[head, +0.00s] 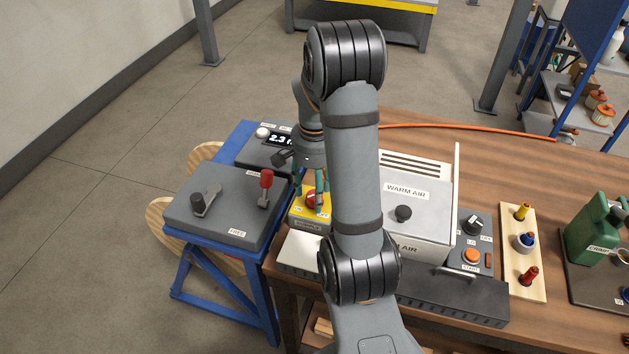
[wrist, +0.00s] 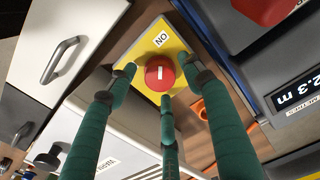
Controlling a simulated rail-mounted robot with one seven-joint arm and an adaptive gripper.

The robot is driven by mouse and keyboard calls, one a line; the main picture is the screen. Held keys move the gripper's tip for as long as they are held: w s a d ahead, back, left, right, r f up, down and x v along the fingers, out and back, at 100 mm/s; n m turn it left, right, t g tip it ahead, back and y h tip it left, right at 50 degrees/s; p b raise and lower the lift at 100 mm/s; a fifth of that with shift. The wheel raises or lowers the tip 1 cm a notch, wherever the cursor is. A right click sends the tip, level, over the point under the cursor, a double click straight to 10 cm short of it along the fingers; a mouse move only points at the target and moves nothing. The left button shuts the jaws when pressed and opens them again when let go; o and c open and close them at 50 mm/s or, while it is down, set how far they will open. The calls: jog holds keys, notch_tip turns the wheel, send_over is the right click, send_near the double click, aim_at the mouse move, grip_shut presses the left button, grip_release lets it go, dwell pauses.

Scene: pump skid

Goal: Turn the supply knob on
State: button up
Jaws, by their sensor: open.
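The supply knob (wrist: 158,76) is a round red knob with a white bar mark, on a yellow box (wrist: 155,40) with an "ON" label beside it. In the head view the knob (head: 310,199) sits on the yellow box (head: 297,214) at the table's left end, partly hidden by my fingers. My gripper (wrist: 161,82) has green fingers, open and spread around the knob, with nothing held. It also shows in the head view (head: 312,187), pointing down over the box. I cannot tell whether a fingertip touches the knob.
A grey box with a red-handled lever (head: 266,184) stands left on a blue stand. A display unit (head: 278,138) is behind it. The grey "WARM AIR" box (head: 423,214) is close on the right. An orange hose (head: 450,126) crosses the table's back.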

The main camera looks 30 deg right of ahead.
notch_tip(320, 180, up, 12)
jog(key=shift+f, duration=0.15)
jog(key=shift+f, duration=0.1)
dwell(0.5)
notch_tip(320, 180, down, 12)
jog(key=shift+r, duration=0.1)
dwell(0.3)
dwell(0.4)
